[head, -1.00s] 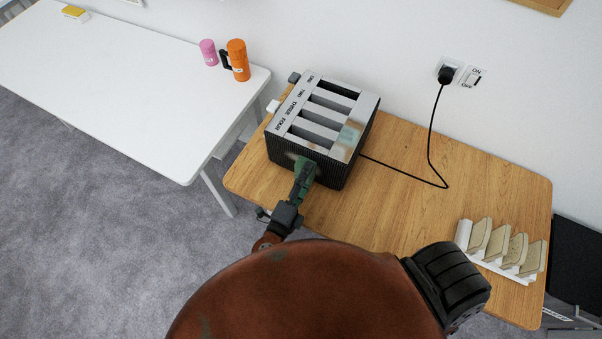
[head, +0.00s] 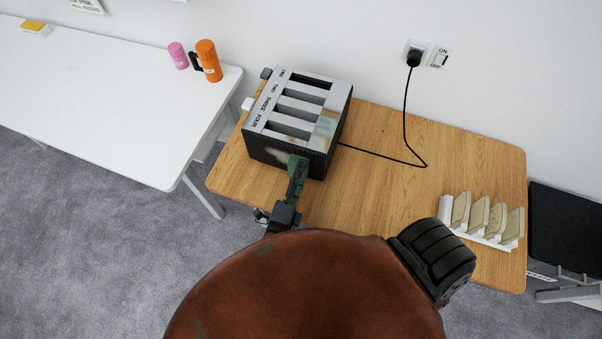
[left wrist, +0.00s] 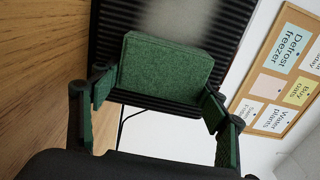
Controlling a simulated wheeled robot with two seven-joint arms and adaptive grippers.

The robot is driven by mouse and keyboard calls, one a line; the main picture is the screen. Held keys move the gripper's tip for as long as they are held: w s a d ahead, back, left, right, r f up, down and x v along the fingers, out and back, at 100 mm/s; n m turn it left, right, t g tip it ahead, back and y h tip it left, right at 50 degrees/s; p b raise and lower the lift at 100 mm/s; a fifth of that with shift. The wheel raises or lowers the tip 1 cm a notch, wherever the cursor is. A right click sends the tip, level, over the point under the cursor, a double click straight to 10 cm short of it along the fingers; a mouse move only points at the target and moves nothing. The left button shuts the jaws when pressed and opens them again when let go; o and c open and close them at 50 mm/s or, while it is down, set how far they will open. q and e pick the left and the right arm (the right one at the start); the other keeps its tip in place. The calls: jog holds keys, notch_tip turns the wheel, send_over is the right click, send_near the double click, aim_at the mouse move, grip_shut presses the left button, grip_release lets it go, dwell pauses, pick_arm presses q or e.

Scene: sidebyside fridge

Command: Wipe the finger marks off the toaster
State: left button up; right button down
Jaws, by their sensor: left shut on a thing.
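The black ribbed toaster (head: 275,157) with a silver top marked ONE to FOUR stands on the wooden table. A pale smear (head: 272,148) shows on its near side; a whitish haze also shows on the ribs in the left wrist view (left wrist: 180,22). A pale greenish patch (head: 326,124) is on the right part of its top. My left gripper (head: 296,178) is shut on a green felt-like pad (left wrist: 167,67), which is at the toaster's near side, right of the smear. In the wrist view the pad covers part of the ribs; contact is hard to tell. My right gripper is out of view.
The toaster's black cord runs to a wall socket (head: 414,58). A white toast rack (head: 445,207) with several slices is at the wooden table's right end. The wooden table's middle is clear.

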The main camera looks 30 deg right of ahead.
aim_at(271, 153)
pick_arm(q)
jog(key=shift+w+a, duration=1.25)
jog(key=shift+w, duration=0.25)
jog(key=shift+w+a, duration=1.2)
jog(key=shift+w, duration=0.3)
jog(key=shift+w+a, duration=0.55)
jog(key=shift+w, duration=0.25)
jog(key=shift+w+a, duration=0.55)
jog(key=shift+w, duration=0.25)
jog(key=shift+r+p, duration=0.3)
jog(key=shift+p, duration=0.05)
jog(key=shift+s+d, duration=0.6)
jog(key=shift+s, duration=0.15)
jog(key=shift+s+d, duration=0.55)
jog(key=shift+s, duration=0.2)
jog(key=shift+s+d, duration=0.85)
jog(key=shift+s, duration=0.25)
jog(key=shift+s+d, duration=0.85)
jog(key=shift+s, duration=0.25)
jog(key=shift+s+d, duration=0.85)
jog(key=shift+s, duration=0.25)
jog(key=shift+w+a, duration=0.1)
